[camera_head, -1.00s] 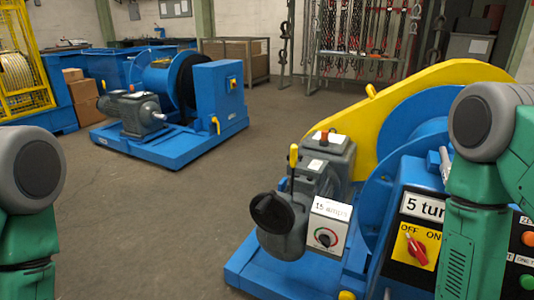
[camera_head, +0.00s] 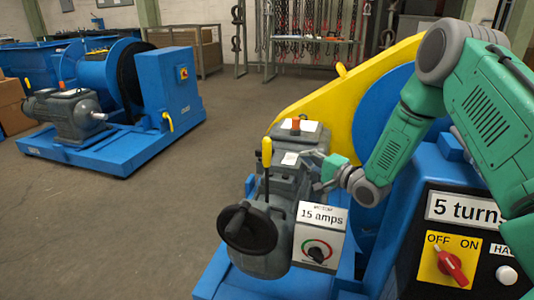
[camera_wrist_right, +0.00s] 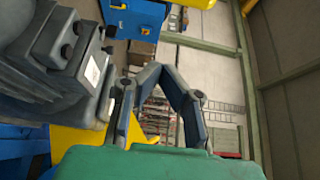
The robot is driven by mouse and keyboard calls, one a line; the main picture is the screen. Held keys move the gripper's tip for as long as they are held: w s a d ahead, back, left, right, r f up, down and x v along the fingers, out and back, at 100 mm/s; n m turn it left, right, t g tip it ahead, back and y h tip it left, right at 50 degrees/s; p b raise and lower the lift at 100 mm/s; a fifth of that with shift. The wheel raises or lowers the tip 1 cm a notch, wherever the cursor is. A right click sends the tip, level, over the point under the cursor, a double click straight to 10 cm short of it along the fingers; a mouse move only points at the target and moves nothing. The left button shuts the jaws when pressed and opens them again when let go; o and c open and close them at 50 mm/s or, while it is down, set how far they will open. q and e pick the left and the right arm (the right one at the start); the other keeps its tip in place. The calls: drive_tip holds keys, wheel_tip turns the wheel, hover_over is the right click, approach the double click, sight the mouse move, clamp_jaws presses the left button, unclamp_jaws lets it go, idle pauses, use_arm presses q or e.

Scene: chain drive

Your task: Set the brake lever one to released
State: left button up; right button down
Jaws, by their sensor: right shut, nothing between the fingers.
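A lever with a yellow grip (camera_head: 267,152) stands nearly upright on the grey motor and gearbox unit (camera_head: 288,185) of the near blue machine, behind a black handwheel (camera_head: 248,228). No number shows on it. My right gripper (camera_head: 318,168) is beside the gearbox, to the right of the lever and apart from it. In the right wrist view its fingers (camera_wrist_right: 160,72) converge, shut and empty. Another yellow lever (camera_head: 168,122) hangs on the front of the far blue machine. My left gripper is not in view.
A meter box reading 15 amps (camera_head: 322,217) sits just below my right gripper. A panel with a red OFF/ON switch (camera_head: 452,267) is at the lower right. A yellow guard (camera_head: 340,108) rises behind the gripper. The floor (camera_head: 130,220) between the machines is clear.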

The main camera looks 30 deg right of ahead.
drive_tip(key=w+a+b, duration=0.5)
drive_tip(key=w, duration=0.2)
drive_tip(key=shift+w+a+r, duration=0.2)
drive_tip(key=shift+w, duration=0.2)
idle(0.4)
drive_tip(key=shift+a, duration=0.1)
